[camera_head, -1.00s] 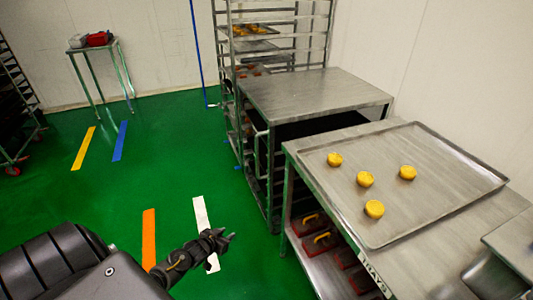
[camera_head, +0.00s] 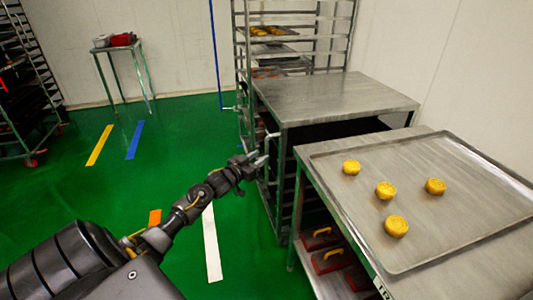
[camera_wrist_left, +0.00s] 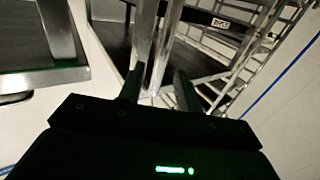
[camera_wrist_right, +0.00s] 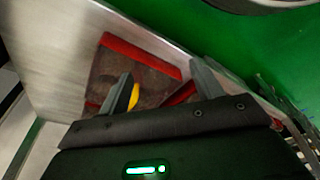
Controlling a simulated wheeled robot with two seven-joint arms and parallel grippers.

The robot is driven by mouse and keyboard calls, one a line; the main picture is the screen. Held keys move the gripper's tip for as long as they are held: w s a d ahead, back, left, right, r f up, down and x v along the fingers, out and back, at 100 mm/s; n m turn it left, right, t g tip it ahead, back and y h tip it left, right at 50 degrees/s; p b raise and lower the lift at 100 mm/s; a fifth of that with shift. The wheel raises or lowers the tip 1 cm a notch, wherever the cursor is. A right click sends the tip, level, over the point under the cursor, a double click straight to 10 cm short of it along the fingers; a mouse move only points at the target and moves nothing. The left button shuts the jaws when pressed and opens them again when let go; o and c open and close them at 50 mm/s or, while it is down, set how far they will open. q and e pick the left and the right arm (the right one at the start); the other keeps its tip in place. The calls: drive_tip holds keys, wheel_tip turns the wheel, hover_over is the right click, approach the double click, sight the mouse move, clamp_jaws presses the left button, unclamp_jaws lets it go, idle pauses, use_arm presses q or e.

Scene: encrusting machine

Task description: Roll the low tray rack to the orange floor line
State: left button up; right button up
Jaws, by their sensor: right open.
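The low tray rack (camera_head: 335,97) has a flat steel top and an open frame, and stands right of centre in the head view. A bent handle bar shows on its left side. My left gripper (camera_head: 260,160) is beside that bar. In the left wrist view its fingers (camera_wrist_left: 158,92) are apart, with metal posts showing between them; I cannot tell whether they touch. The orange floor line (camera_head: 155,217) is left of the rack, mostly hidden behind my left arm. My right gripper (camera_wrist_right: 163,88) is open and empty, seen only in its wrist view.
A steel table with a large tray (camera_head: 440,245) of yellow pieces stands at the right. Red tools lie on its lower shelf (camera_head: 310,262). A tall rack (camera_head: 295,35) stands behind the low rack. White (camera_head: 211,245), blue (camera_head: 135,140) and yellow (camera_head: 99,145) lines mark open green floor.

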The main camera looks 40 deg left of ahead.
sight(266, 152)
use_arm(q)
drive_tip(key=w, duration=0.5)
drive_tip(key=shift+w+b, duration=0.15)
drive_tip(key=shift+b, duration=0.15)
use_arm(e)
drive_tip(key=shift+w+r, duration=0.2)
drive_tip(key=shift+r, duration=0.65)
use_arm(q)
drive_tip(key=shift+c, duration=0.5)
clamp_jaws()
use_arm(e)
drive_tip(key=shift+s+f, duration=0.15)
drive_tip(key=shift+s, duration=0.15)
